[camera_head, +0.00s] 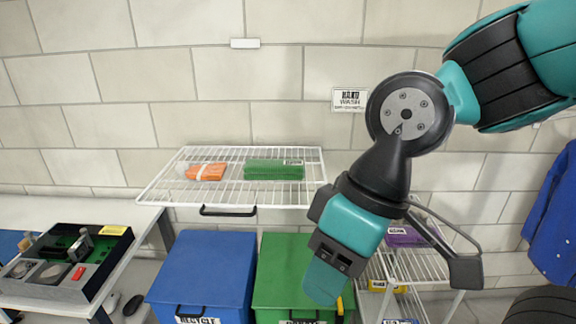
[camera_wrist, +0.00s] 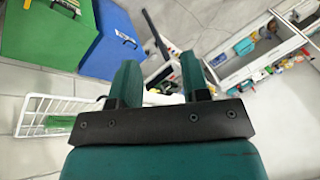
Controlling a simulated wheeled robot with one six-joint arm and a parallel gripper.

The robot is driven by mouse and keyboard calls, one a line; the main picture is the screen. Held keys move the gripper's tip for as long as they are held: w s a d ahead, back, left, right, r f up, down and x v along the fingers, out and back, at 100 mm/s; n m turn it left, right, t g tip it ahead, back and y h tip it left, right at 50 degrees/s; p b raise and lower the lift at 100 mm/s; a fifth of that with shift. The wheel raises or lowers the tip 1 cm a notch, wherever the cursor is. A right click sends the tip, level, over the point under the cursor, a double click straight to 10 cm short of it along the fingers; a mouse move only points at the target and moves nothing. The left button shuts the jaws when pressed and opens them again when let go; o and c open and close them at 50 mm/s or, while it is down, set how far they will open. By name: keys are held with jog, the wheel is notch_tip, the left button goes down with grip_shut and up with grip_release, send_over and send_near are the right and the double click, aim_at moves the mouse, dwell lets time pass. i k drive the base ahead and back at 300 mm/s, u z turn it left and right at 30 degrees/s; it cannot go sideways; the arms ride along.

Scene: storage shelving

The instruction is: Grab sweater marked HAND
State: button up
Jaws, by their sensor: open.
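A folded green garment (camera_head: 273,170) lies on the white wire shelf (camera_head: 160,190) in the head view, with a small white label at its upper right edge. A folded orange garment (camera_head: 207,172), partly in clear wrap, lies left of it. A purple folded item (camera_head: 405,236) with a label sits on the rack at the lower right, partly behind my arm. The label writing is too small to read, so I cannot tell which is marked HAND. My gripper (camera_head: 328,278) is open and empty, in front of the shelf; its two fingers show apart in the wrist view (camera_wrist: 161,80).
A wall sign (camera_head: 350,100) seems to read HAND WASH. A blue bin (camera_head: 203,265) and a green bin (camera_head: 290,270) stand below the shelf. A table with a dark tray (camera_head: 70,265) is at the left. A white wire rack (camera_head: 430,265) and blue cloth (camera_head: 555,220) are at the right.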

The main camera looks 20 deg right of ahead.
aim_at(264, 169)
jog(key=i, duration=0.9)
